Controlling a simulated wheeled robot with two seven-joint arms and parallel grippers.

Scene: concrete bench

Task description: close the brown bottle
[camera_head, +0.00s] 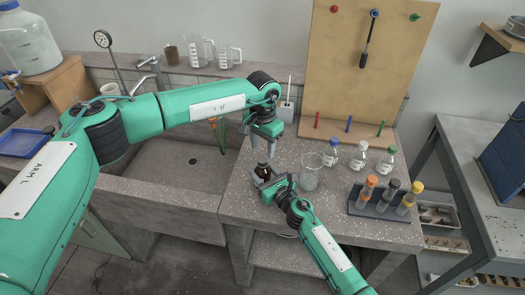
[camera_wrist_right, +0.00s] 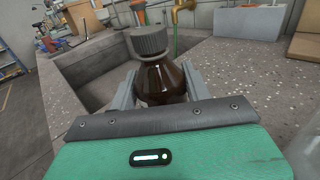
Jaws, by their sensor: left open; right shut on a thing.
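The brown bottle (camera_head: 262,171) stands near the left edge of the bench top, beside the sink. In the right wrist view the brown glass bottle (camera_wrist_right: 162,82) is between the two fingers of my right gripper (camera_wrist_right: 155,88), which is shut on it. A dark grey ribbed cap (camera_wrist_right: 150,40) sits on top of its neck; I cannot tell how tightly it is seated. My left gripper (camera_head: 262,143) points down just above the bottle, open and empty. My right gripper (camera_head: 266,181) also shows in the head view, low at the bottle's body.
A glass beaker (camera_head: 310,172) stands right of the bottle. A dark rack (camera_head: 385,204) with orange, grey and yellow-topped items is to the right. The sink (camera_head: 165,175) is on the left.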

